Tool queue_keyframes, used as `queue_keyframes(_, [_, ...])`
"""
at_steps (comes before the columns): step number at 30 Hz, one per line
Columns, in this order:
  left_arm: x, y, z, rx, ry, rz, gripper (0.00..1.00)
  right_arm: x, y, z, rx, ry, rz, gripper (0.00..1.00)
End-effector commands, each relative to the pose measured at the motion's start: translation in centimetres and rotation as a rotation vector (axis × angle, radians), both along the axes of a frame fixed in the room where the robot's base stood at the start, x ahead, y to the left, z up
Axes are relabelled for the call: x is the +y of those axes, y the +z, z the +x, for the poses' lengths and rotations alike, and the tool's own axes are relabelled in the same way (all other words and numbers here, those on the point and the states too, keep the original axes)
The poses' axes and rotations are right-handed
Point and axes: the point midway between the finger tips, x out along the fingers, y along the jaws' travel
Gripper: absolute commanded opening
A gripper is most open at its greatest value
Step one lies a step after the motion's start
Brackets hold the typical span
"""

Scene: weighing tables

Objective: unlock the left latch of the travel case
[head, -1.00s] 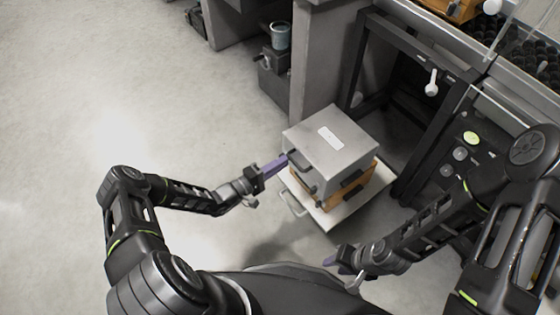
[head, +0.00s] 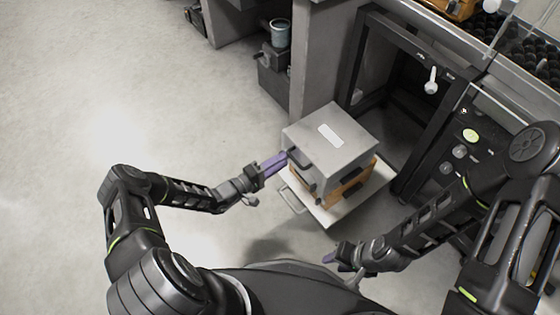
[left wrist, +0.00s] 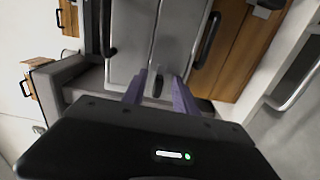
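The travel case (head: 330,141) has a grey lid over an orange-brown body, with dark fittings on its sides. It also shows in the left wrist view (left wrist: 136,28). My left gripper (head: 284,158) has its purple fingers at the case's left side, close to a dark fitting (head: 299,158). In the left wrist view the fingers (left wrist: 159,86) stand apart, with a small dark upright piece, likely the latch (left wrist: 158,86), between them. I cannot tell whether they touch it. My right gripper (head: 331,257) is away from the case, near the bottom of the head view; its opening is unclear.
The case stands on a pale board (head: 345,209) with a metal handle (head: 291,199). Behind it are a grey pillar (head: 318,60) and a dark frame (head: 350,75). A control panel (head: 462,150) is at right. Open floor (head: 110,90) lies to the left.

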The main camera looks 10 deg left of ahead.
Motion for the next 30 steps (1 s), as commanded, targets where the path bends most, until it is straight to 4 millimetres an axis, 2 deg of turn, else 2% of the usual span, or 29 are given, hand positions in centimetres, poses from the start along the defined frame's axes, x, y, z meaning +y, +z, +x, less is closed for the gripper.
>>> queue_keyframes(8, [0.5, 0.0, -0.4, 0.001, 0.002, 0.001, 0.35, 0.0, 0.2, 0.0, 0.000, 0.000, 0.000, 0.36])
queue_keyframes(21, [4.5, 0.1, -5.4, 0.000, 0.002, 0.000, 0.35, 0.4, 1.5, -0.4, 0.006, 0.009, 0.006, 0.36])
queue_keyframes(30, [5.0, 0.0, -6.1, 0.000, 0.000, 0.000, 0.35, 0.4, 1.5, -0.4, 0.007, 0.010, 0.006, 0.36])
